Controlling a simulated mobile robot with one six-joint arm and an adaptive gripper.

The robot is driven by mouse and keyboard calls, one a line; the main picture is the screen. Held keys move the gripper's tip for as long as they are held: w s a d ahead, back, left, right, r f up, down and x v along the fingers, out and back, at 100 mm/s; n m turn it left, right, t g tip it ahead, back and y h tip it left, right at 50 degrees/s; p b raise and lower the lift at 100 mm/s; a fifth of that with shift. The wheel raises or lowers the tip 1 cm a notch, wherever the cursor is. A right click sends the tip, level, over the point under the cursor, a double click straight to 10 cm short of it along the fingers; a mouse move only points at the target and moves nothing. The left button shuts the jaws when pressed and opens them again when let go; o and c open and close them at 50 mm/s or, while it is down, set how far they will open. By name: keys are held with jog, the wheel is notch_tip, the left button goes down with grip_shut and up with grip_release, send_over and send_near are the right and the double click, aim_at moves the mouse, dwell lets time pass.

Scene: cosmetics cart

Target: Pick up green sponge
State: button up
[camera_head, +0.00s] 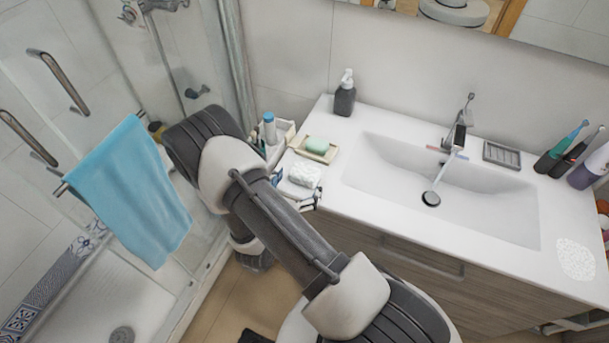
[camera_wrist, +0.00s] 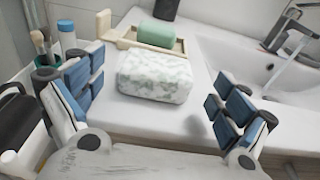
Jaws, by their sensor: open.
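A plain green block (camera_head: 317,145) lies in a pale wooden dish (camera_head: 329,155) on the white counter; it also shows in the wrist view (camera_wrist: 159,33). A white block with grey-green mottling (camera_head: 304,175) lies on the counter nearer to me, just in front of the dish. In the wrist view this mottled block (camera_wrist: 155,77) sits ahead of my gripper (camera_wrist: 158,98), between the lines of its two blue-padded fingers. The fingers are spread wide with a gap on each side of the block. My gripper is open and empty; the head view (camera_head: 297,188) shows it beside the counter's left end.
The sink basin (camera_head: 443,188) and faucet (camera_head: 459,130) are to the right. A dark soap bottle (camera_head: 345,98) stands behind the dish. A white cart (camera_head: 283,132) with a blue-capped bottle (camera_head: 270,128) is at the left. A blue towel (camera_head: 134,190) hangs further left.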

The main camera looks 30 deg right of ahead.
aim_at(301, 177)
jog(key=x, duration=0.4)
jog(key=shift+w+d+b, duration=0.1)
jog(key=shift+w+b, duration=0.1)
jog(key=shift+b, duration=0.1)
jog(key=shift+c, duration=0.4)
jog(key=c, duration=1)
